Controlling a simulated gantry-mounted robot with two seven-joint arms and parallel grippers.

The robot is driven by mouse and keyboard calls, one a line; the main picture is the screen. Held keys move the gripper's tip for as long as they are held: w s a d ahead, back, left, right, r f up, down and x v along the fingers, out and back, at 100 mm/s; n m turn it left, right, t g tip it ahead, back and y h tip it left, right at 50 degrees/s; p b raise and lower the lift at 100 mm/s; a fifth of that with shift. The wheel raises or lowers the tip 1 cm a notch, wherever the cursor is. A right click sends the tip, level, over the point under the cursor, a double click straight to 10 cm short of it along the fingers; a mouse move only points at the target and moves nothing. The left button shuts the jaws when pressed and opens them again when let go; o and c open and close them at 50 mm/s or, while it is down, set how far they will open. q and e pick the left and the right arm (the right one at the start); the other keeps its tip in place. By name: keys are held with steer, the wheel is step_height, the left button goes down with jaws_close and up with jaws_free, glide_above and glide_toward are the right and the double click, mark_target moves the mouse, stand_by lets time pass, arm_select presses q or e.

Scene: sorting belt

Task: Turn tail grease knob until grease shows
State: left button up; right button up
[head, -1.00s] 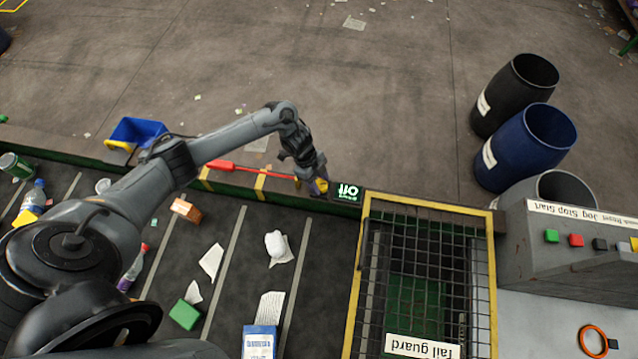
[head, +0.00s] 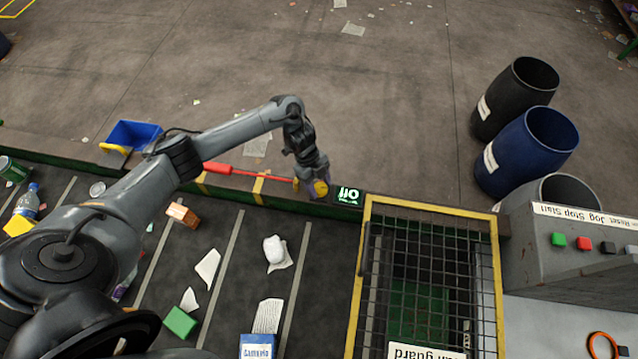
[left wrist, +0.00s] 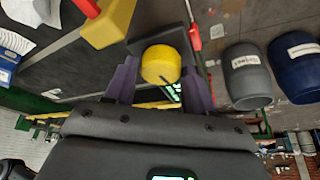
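The yellow tail grease knob (head: 320,188) is on the belt's far side rail, just left of the tail guard. In the left wrist view the round knob (left wrist: 161,65) fills the gap between my two purple fingers. My left gripper (head: 318,182) reaches down over it from above. Its fingers (left wrist: 160,68) stand one on each side and appear to touch the knob. I see no grease, and the fingers hide part of the area around the knob. A small dark box with green lit characters (head: 348,196) sits just right of the knob. My right gripper is not in view.
The yellow-framed mesh tail guard (head: 365,270) lies close on the right. A red bar (head: 240,171) runs along the rail to the left. The belt (head: 225,290) carries litter. Barrels (head: 525,150) and a grey button panel (head: 570,260) stand at the right.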

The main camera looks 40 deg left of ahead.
arm_select(q)
steer(key=shift+o, duration=1.3)
steer(key=shift+a+r, duration=0.25)
steer(key=shift+r, duration=0.35)
steer(key=v, duration=0.9)
steer(key=shift+a+r+p, duration=0.15)
steer(key=shift+r+p, duration=0.1)
steer(key=shift+p, duration=0.05)
